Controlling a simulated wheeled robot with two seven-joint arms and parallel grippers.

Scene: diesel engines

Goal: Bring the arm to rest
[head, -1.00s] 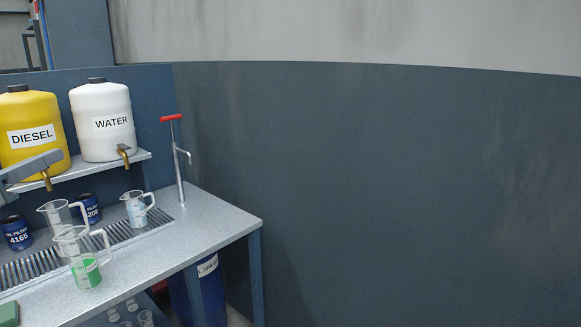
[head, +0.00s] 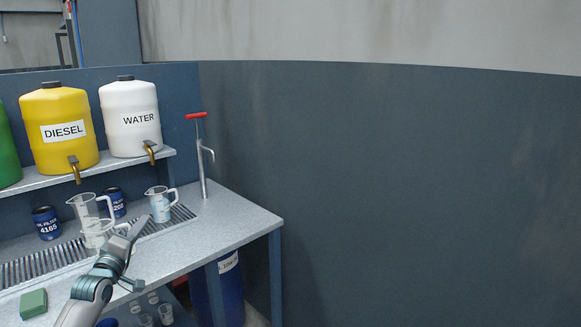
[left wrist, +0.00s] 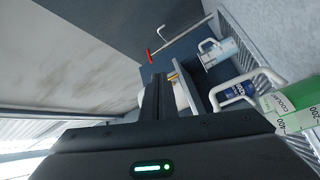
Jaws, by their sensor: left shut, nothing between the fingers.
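My left gripper (head: 138,228) comes up from the lower left in the head view, above the workbench (head: 238,222). Its fingers are shut with nothing between them. They also show at the middle of the left wrist view (left wrist: 158,95). A clear jug (head: 88,210) stands behind the gripper on the bench, and another jug is partly hidden by it. My right gripper is not in view.
A yellow diesel canister (head: 62,128) and a white water canister (head: 130,118) stand on a shelf. A red-handled pump (head: 203,160), oil filters (head: 46,222), a jug with liquid (head: 160,205) and a green block (head: 33,303) are on the bench. The right side is open before a wall.

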